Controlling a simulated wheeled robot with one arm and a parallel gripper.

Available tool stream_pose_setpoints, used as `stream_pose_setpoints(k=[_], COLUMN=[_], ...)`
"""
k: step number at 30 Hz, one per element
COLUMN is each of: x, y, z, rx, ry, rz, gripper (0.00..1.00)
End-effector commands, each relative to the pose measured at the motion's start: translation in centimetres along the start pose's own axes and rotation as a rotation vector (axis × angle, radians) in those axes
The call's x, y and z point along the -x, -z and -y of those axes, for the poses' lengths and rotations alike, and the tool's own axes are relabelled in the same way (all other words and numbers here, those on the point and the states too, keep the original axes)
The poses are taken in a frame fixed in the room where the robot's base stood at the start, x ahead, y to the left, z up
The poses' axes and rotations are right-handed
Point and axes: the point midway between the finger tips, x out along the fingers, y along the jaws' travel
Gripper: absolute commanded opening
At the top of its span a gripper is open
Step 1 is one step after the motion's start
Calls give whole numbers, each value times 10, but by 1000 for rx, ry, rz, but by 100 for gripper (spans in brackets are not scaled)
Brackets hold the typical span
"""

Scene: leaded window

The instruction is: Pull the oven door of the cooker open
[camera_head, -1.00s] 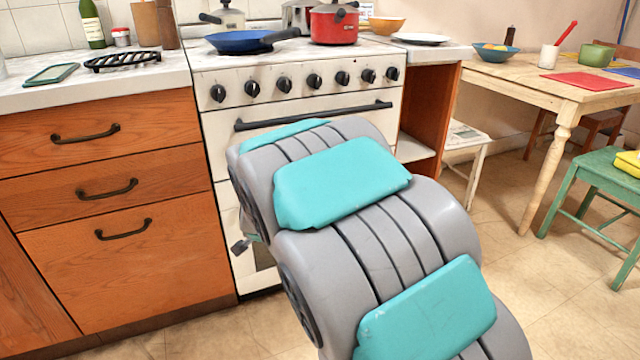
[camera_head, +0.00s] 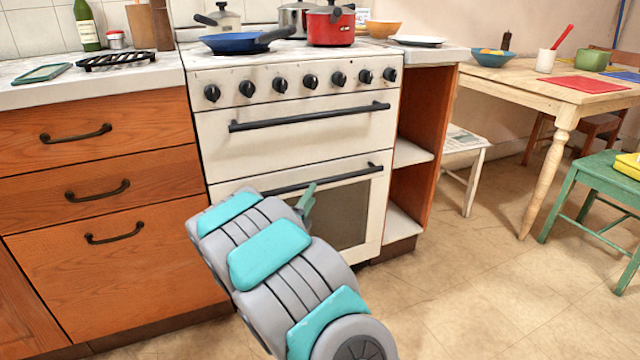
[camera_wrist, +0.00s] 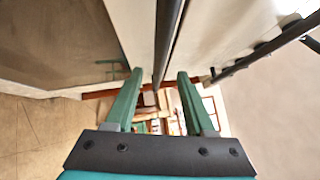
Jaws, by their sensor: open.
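The white cooker (camera_head: 300,145) stands at the back between the wooden units. Its lower oven door (camera_head: 376,205) has a dark window and looks shut. The dark bar handle of this door (camera_head: 345,175) runs along its top edge. My gripper (camera_head: 305,200) is at the handle's left part, partly hidden by my arm. In the wrist view my gripper (camera_wrist: 160,95) is open, with two green fingers. The door handle (camera_wrist: 168,40) shows as a dark bar lined up between the fingers. I cannot tell whether it touches either finger.
An upper panel with its own bar handle (camera_head: 310,117) sits above the oven door; that handle also shows in the wrist view (camera_wrist: 265,45). Black knobs (camera_head: 310,81) line the front. Wooden drawers (camera_head: 110,220) are at left.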

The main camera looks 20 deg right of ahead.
Motion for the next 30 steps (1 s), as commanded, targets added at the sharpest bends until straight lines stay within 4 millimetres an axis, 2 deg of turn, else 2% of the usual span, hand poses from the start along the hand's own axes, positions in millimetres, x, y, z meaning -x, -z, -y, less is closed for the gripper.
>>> stream_pose_setpoints(k=[12,18,30], x=[-50,-68,-74], y=[1,0,0], z=[0,0,0], rx=[2,1,2], ry=[-2,-4,-4], rz=[-1,-1,1], gripper=[54,54,54])
